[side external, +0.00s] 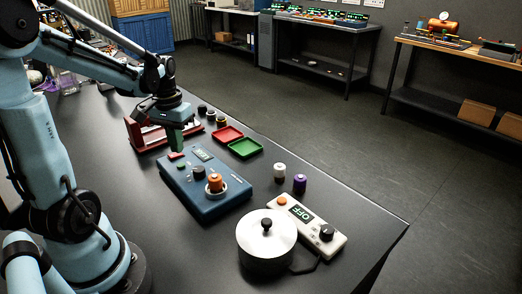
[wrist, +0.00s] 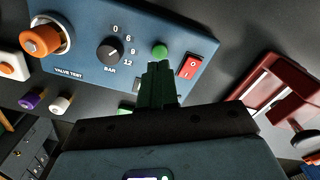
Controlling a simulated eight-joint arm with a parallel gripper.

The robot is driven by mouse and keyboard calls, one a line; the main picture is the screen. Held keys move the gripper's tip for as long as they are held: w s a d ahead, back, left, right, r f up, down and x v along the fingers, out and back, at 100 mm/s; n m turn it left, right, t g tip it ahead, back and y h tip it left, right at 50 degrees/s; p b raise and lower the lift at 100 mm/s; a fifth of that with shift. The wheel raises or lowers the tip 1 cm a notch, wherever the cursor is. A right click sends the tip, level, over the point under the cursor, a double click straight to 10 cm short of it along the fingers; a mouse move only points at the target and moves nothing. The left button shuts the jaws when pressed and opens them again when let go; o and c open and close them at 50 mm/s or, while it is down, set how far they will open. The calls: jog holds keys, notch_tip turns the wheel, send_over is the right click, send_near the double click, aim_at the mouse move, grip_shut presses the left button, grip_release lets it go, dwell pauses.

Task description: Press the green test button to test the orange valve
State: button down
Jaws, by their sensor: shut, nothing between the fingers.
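The blue valve test box (side external: 222,203) lies on the dark bench. It also shows in the wrist view (wrist: 85,80). The orange valve (side external: 215,182) stands upright in the round socket at its near end; it shows in the wrist view (wrist: 40,40) too. The green test button (wrist: 160,51) is on the far part of the box, between the black dial (wrist: 109,50) and the red switch (wrist: 189,67). My gripper (side external: 175,148) has green fingers, shut and empty, pointing down over that end. In the wrist view its tips (wrist: 158,66) appear just beside the button; contact cannot be told.
A red tray (side external: 227,134) and green tray (side external: 245,148) lie behind the box. White (side external: 279,172) and purple (side external: 299,184) valves stand to the right. A pot (side external: 266,250) and a white controller reading OFF (side external: 319,233) are nearer. A red fixture (wrist: 280,90) stands beside the box.

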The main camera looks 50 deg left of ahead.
aim_at(181, 164)
jog(key=shift+r, duration=2.95)
jog(key=w+d+m+t, duration=0.1)
jog(key=d+m+t, duration=0.2)
jog(key=d, duration=0.7)
jog(key=w+d+f+m+t, duration=0.1)
jog(key=d+m+t, duration=0.2)
jog(key=d, duration=0.7)
jog(key=shift+w+d+t, duration=0.15)
jog(key=shift+w+t, duration=0.1)
jog(key=shift+t, duration=0.35)
